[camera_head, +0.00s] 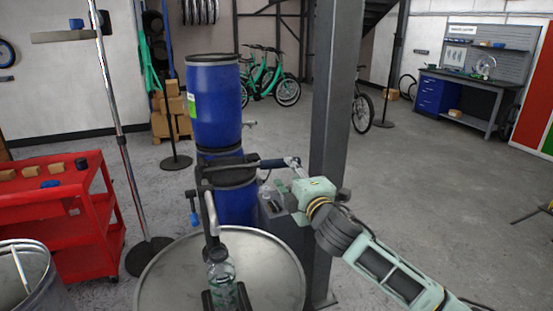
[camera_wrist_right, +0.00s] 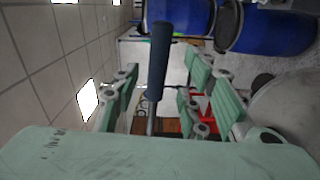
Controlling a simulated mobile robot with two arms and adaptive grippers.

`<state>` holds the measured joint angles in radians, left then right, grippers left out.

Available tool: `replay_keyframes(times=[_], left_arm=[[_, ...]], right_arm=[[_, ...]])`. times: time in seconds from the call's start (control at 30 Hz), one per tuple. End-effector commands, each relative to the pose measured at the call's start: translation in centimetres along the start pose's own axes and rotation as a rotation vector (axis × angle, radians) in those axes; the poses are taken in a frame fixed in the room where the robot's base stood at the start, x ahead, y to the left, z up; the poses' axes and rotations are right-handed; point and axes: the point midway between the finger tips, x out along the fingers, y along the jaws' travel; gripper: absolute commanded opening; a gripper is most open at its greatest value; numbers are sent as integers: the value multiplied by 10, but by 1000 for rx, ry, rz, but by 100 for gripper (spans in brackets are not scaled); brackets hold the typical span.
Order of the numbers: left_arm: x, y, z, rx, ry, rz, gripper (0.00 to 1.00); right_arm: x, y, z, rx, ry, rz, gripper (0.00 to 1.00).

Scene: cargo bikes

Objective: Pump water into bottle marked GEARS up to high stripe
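A clear, greenish bottle (camera_head: 222,284) stands upright under the bent grey spout (camera_head: 211,213) of the pump, above a large round metal drum top (camera_head: 165,272). Dark prongs flank its lower part. Its marking, stripes and water level are too small to read. The pump lever's dark blue grip (camera_head: 273,163) sticks out to the right. My right gripper (camera_head: 293,170) is at the lever's outer end. In the right wrist view, the grip (camera_wrist_right: 159,60) runs between its spread green fingers, with gaps on both sides. My left gripper does not show.
Blue barrels (camera_head: 213,105) stand behind the pump. A grey pillar (camera_head: 327,110) rises close behind my right arm. A red cart (camera_head: 60,225) and a metal pole (camera_head: 115,105) are on the left. The floor at right is mostly clear.

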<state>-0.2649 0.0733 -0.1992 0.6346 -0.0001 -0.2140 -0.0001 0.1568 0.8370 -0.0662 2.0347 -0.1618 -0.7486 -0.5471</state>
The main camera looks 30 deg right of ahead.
Motion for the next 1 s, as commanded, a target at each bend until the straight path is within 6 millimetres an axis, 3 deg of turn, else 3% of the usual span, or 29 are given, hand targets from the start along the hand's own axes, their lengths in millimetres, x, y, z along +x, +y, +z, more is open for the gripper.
replay_keyframes(times=[0.2,0.3,0.43,0.6,0.7,0.93,1.0], left_arm=[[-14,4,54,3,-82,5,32],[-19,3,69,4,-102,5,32],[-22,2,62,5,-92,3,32],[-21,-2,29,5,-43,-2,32],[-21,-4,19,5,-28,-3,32],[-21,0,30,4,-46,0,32],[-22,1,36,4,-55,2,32]], right_arm=[[28,2,0,6,-2,-1,40],[43,2,0,6,-2,-2,40],[59,1,0,6,-2,-2,40],[70,-1,0,5,0,-3,40],[73,-1,0,5,-1,-3,40],[73,-2,0,5,0,-3,40],[73,-2,0,5,0,-3,35]])
